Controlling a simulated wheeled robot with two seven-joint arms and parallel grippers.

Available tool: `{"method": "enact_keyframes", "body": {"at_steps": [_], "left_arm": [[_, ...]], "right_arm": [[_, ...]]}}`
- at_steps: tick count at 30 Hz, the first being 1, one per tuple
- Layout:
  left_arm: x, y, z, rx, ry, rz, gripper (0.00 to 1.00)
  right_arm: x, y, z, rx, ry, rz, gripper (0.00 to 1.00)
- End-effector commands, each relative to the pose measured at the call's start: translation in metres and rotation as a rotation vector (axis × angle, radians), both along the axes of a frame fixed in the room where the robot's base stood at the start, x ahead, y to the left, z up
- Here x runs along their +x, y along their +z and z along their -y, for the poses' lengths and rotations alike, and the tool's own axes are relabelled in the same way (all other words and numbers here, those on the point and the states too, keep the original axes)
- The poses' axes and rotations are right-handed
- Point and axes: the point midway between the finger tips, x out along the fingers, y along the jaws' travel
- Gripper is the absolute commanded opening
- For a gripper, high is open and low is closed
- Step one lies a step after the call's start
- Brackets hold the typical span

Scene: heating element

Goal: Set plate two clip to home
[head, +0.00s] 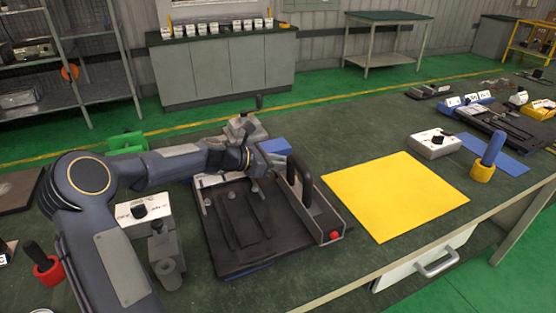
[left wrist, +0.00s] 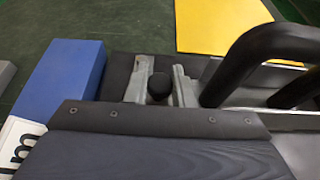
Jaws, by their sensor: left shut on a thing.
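A dark plate assembly (head: 235,260) lies on the green bench in the head view, with flat dark strips on its bed. A tall black handle (head: 303,183) stands at its right side, with a red ball (head: 333,235) near its front corner. My left gripper (head: 273,163) is at the far edge of this assembly, left of the handle. In the left wrist view its two grey fingers (left wrist: 160,88) are closed around a small round black knob (left wrist: 158,84), beside the black handle (left wrist: 265,65). I cannot tell which clip this knob belongs to. My right gripper is not in view.
A blue block (left wrist: 67,83) sits close to the left gripper. A yellow sheet (head: 395,195) lies right of the assembly. A white switch box (head: 435,143) and a blue-handled tool in a yellow holder (head: 483,171) are farther right. A red holder (head: 48,268) stands at left.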

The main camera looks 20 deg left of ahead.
Motion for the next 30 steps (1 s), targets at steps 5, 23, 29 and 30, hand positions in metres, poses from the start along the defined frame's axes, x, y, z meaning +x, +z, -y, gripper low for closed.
{"method": "enact_keyframes", "body": {"at_steps": [5,23,29,30], "left_arm": [[-0.003,0.0,0.004,-0.002,-0.007,-0.003,0.0],[-0.004,0.001,0.001,0.0,-0.004,-0.001,0.43],[-0.024,0.012,-0.017,0.002,0.0,-0.001,0.43],[-0.029,0.015,-0.022,0.002,-0.001,-0.001,0.43]], "right_arm": [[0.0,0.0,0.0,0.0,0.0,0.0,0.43],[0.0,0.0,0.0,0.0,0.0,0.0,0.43],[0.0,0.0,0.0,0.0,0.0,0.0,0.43],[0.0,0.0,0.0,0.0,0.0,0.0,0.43]]}}
